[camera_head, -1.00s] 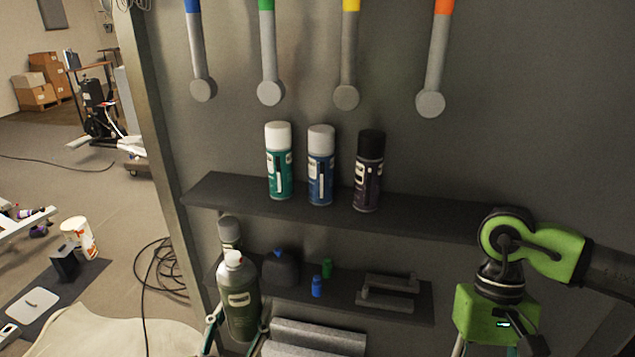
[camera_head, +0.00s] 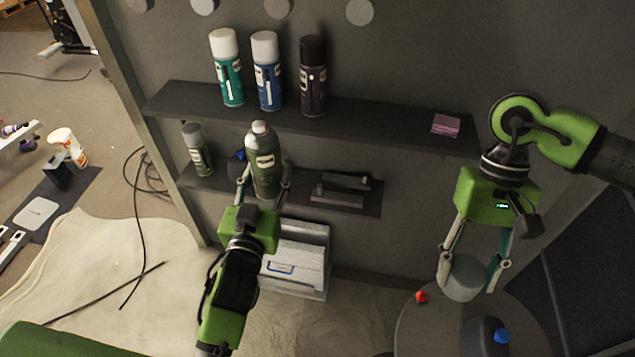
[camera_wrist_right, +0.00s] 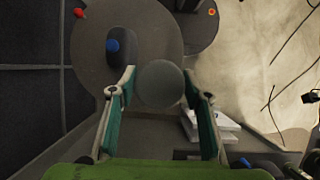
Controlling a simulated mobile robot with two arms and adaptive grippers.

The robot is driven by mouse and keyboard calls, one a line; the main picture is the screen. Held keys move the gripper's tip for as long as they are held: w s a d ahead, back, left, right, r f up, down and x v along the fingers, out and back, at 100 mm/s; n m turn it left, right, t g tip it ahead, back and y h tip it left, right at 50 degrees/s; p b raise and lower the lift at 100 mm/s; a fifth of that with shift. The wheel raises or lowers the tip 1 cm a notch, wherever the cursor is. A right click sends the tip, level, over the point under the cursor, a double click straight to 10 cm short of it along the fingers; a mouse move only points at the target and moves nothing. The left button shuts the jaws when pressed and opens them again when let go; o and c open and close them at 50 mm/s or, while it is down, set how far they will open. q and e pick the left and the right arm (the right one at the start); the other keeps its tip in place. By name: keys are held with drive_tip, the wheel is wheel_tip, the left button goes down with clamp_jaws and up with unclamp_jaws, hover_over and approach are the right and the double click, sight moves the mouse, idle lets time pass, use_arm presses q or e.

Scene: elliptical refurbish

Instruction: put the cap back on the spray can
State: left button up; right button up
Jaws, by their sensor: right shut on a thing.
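The spray can (camera_head: 264,172), dark green-grey with a pale label and a white nozzle on its bare top, stands roughly upright in my left gripper (camera_head: 263,184). The left fingers close around its sides, in front of the lower shelf. The cap (camera_head: 464,279), a plain grey cylinder, is between the fingertips of my right gripper (camera_head: 474,266), which is shut on it. The cap also shows in the right wrist view (camera_wrist_right: 160,84) between the fingers (camera_wrist_right: 163,92). It is well to the right of the can and lower in the head view.
A round table (camera_head: 412,335) lies below the cap, with a red piece (camera_head: 421,296) and a dark blue-topped bottle (camera_head: 490,338). The upper shelf (camera_head: 375,122) bears several cans and a pink block (camera_head: 446,125). The lower shelf (camera_head: 365,205) bears another can (camera_head: 197,149).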

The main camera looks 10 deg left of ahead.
drive_tip(key=shift+d, duration=0.3)
drive_tip(key=w+a+r+m+y, duration=0.3)
drive_tip(key=w+a+r+m, duration=0.1)
drive_tip(key=w+a+m, duration=0.4)
wheel_tip(320, 180, up, 16)
drive_tip(key=m+t, duration=0.8)
drive_tip(key=m, duration=1.1)
hover_over(259, 122)
drive_tip(key=shift+s+a+r, duration=0.15)
drive_tip(key=shift+a, duration=0.05)
drive_tip(key=shift+d+f, duration=0.1)
drive_tip(key=shift+f, duration=2.9)
drive_tip(key=shift+d, duration=0.25)
drive_tip(key=shift+f, duration=0.75)
drive_tip(key=o, duration=0.8)
